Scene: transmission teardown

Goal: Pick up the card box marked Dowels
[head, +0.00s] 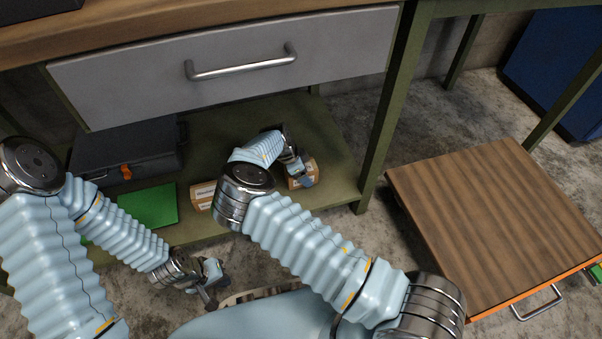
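Two small brown card boxes with pale labels stand on the green lower shelf of the bench. One box (203,195) is left of my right forearm and partly hidden by it. The other box (310,168) is at my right gripper (301,178), which covers part of it. The labels are too small to read, so I cannot tell which is marked Dowels. I cannot tell whether the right fingers are closed on the box. My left gripper (212,283) is low in front of the shelf, apart from both boxes, with its fingers apart and empty.
A dark case (125,150) with an orange latch and a green flat item (148,204) are on the shelf's left. A closed grey drawer (235,65) hangs above. A bench leg (385,120) stands right, then a wood-topped cabinet (500,220).

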